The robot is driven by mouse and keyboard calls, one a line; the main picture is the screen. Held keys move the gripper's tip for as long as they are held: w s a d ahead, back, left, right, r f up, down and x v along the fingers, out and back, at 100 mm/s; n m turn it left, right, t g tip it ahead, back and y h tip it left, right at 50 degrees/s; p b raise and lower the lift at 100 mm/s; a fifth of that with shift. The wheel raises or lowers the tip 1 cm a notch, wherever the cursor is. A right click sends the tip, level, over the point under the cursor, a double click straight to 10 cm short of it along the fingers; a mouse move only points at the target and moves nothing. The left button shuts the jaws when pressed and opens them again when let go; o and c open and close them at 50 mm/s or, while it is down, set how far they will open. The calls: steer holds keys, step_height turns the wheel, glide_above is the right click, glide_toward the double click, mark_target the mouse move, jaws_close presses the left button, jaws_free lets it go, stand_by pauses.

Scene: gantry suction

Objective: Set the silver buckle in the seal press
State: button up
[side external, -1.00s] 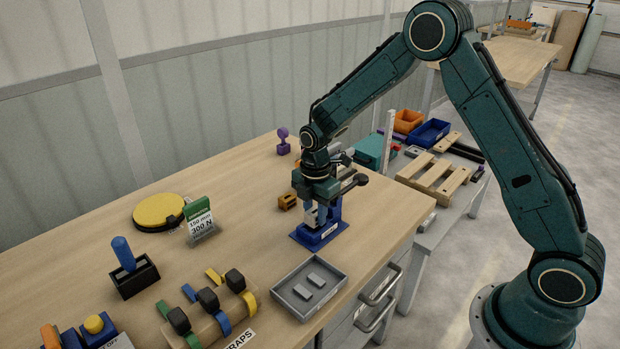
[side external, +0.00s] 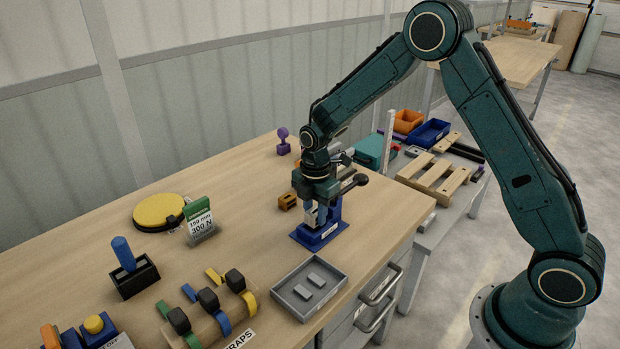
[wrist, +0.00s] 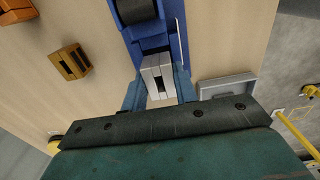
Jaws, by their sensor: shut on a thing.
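The silver buckle (wrist: 157,77) shows in the wrist view as a pale metal block with a dark slot, held between the two blue fingers of my gripper (wrist: 157,90). In the side view my gripper (side external: 316,212) points down over the front of the blue seal press (side external: 318,237). The press also shows in the wrist view (wrist: 171,47), directly beyond the buckle. The buckle is at the press's near end, low over its base. I cannot tell whether it touches the base. In the side view the fingers mostly hide the buckle.
A grey tray (side external: 338,274) with two small grey pieces stands in front of the press. An orange-brown block (side external: 287,201) sits to its left and a purple stamp-like thing (side external: 283,141) behind. A green-topped sign (side external: 199,221) and a strap rack (side external: 213,325) stand further left. Bare table lies between.

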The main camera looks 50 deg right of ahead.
steer(key=shift+f, duration=0.8)
stand_by(5.9)
steer(key=shift+r, duration=0.5)
stand_by(0.4)
stand_by(0.4)
